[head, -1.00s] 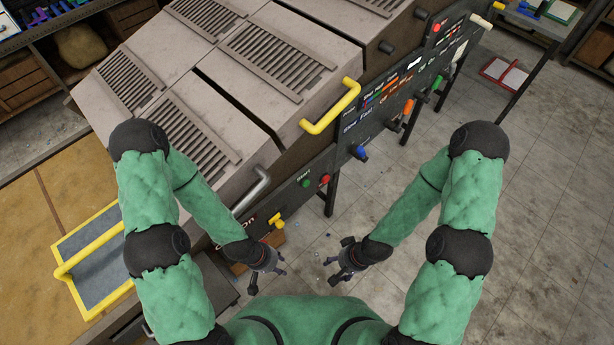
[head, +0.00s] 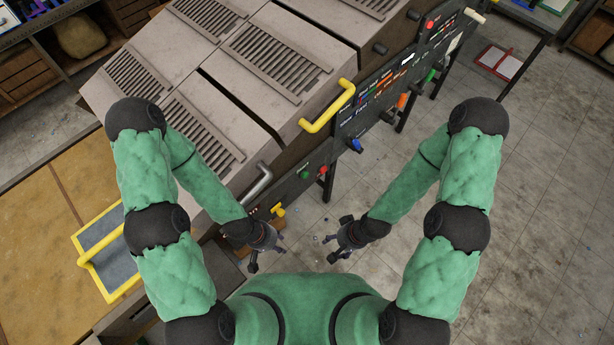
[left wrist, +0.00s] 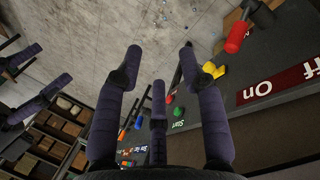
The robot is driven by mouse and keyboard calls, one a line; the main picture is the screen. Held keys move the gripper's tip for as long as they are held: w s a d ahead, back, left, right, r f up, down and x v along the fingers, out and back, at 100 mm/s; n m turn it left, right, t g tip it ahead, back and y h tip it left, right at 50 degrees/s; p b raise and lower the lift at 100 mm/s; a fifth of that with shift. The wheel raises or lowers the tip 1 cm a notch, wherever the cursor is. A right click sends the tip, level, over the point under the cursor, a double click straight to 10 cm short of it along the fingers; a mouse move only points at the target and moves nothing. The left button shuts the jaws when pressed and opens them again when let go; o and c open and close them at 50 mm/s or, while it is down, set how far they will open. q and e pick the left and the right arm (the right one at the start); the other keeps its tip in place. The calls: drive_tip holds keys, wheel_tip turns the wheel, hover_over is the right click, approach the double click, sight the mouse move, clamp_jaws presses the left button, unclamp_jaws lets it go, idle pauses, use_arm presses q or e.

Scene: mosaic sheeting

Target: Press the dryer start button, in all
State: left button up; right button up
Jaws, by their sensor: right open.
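The green start button (head: 304,174) is on the dark panel along the lower side of the grey machine (head: 225,85), beside a red button (head: 323,169). In the left wrist view the green button (left wrist: 178,112) shows beside the word "Start", past my fingers. My left gripper (head: 269,250) is open and empty, in front of the panel and apart from the button. Its spread fingers show in the left wrist view (left wrist: 160,60). My right gripper (head: 336,241) is open and empty over the floor, right of the left one.
A yellow knob (head: 278,211) sits on the panel near my left gripper. A silver handle (head: 259,183), a yellow handle (head: 328,106) and a blue knob (head: 355,145) stick out from the machine. A red lever (left wrist: 238,36) shows in the left wrist view.

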use_arm(q)
clamp_jaws()
idle(1.1)
